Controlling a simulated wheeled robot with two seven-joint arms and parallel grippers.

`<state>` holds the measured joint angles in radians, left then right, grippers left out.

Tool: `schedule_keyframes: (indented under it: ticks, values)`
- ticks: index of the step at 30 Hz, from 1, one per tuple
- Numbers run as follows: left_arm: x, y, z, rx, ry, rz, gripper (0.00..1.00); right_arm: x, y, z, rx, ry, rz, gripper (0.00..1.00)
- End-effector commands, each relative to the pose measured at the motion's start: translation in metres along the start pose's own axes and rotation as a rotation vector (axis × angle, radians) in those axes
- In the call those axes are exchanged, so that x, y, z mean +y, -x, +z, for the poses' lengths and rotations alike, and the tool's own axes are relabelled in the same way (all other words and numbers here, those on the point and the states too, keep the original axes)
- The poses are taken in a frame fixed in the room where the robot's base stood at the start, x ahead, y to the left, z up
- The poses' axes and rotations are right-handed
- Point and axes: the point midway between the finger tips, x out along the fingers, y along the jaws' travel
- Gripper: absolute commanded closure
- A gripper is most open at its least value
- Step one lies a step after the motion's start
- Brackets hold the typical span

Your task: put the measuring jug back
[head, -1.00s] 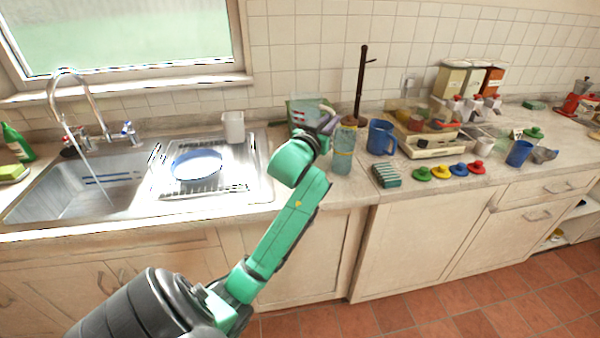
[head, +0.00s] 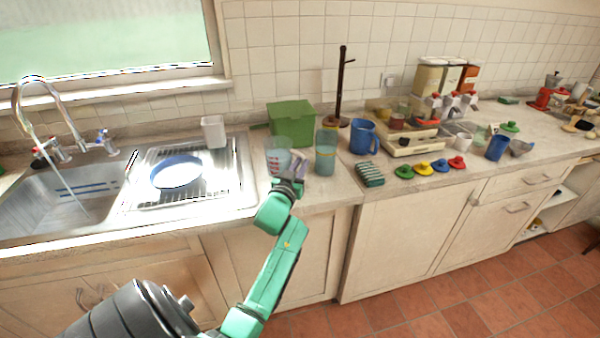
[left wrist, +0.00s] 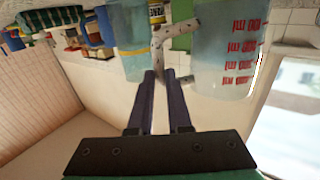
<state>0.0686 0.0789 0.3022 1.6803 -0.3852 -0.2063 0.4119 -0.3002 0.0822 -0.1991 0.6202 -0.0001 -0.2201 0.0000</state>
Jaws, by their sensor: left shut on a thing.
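The measuring jug (head: 279,157) is clear with red markings, upright at the counter's front in the head view, right of the drainer. I cannot tell whether its base touches the counter. My left gripper (head: 298,168) is at its right side, shut on its handle. In the left wrist view the jug (left wrist: 228,55) appears upside down at the right. Its speckled handle (left wrist: 172,38) reaches between the fingers of my left gripper (left wrist: 163,78). My right gripper is not in view.
A blue-green tumbler (head: 326,155) stands close right of the handle. A green box (head: 291,118) is behind the jug. The drainer (head: 205,190) with a blue plate (head: 177,172) lies left.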

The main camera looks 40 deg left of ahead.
Motion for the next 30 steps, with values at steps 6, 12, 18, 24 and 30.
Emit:
schedule_keyframes:
  ticks: [6,12,18,24,30]
  values:
    - [0.0,0.0,0.022,0.004,-0.003,0.0,1.0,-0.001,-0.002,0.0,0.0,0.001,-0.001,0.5]
    - [0.0,0.0,0.024,-0.001,0.0,-0.001,0.61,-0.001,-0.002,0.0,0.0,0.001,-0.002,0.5]
    - [0.0,0.0,0.023,-0.001,0.0,-0.001,0.54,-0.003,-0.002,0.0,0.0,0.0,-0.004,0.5]
    - [0.0,0.004,0.023,0.0,0.0,0.0,0.54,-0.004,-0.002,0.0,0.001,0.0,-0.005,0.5]
    - [0.0,0.039,0.026,-0.004,-0.001,0.0,0.54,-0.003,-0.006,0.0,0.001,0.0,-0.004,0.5]
